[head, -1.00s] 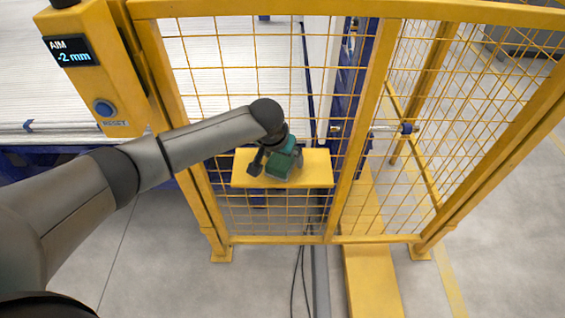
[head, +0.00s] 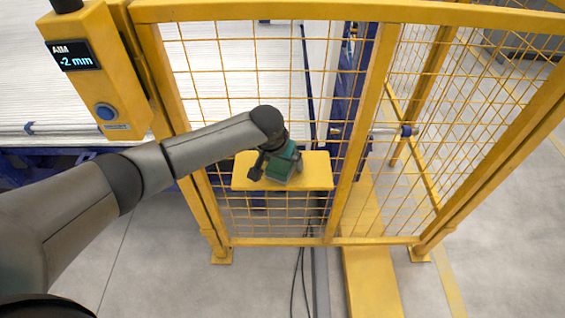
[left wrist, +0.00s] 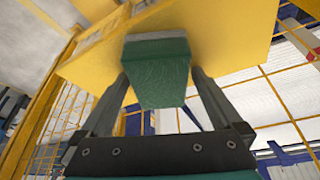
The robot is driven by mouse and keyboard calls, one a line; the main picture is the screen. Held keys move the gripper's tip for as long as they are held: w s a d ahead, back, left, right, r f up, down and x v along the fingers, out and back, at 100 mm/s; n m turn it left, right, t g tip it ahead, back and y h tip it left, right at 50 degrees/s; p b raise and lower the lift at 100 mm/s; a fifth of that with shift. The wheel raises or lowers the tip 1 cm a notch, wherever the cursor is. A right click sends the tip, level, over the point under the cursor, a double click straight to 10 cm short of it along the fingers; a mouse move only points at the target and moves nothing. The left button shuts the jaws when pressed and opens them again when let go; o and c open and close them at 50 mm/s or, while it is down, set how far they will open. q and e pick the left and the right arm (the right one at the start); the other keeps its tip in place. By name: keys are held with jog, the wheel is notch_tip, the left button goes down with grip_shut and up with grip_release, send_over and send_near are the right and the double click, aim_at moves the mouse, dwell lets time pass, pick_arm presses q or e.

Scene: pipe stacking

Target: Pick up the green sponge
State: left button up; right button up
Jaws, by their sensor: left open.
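The green sponge (head: 280,168) rests on the small yellow shelf (head: 316,172) on the fence. My left gripper (head: 277,166) is at the shelf, with a dark finger on each side of the sponge. In the left wrist view the sponge (left wrist: 160,68), green with a grey layer at its far end, lies between the two open fingers of my left gripper (left wrist: 160,78). Slim gaps show between the fingers and the sponge there. My right gripper is not in view.
A yellow mesh fence (head: 258,85) stands behind the shelf. A yellow post with a display reading -2 mm (head: 76,56) and a blue button stands at the left. A yellow beam (head: 370,270) lies on the floor, with cables beside it.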

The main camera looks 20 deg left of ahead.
pick_arm(q)
jog(key=c, duration=1.3)
jog(key=shift+o, duration=0.2)
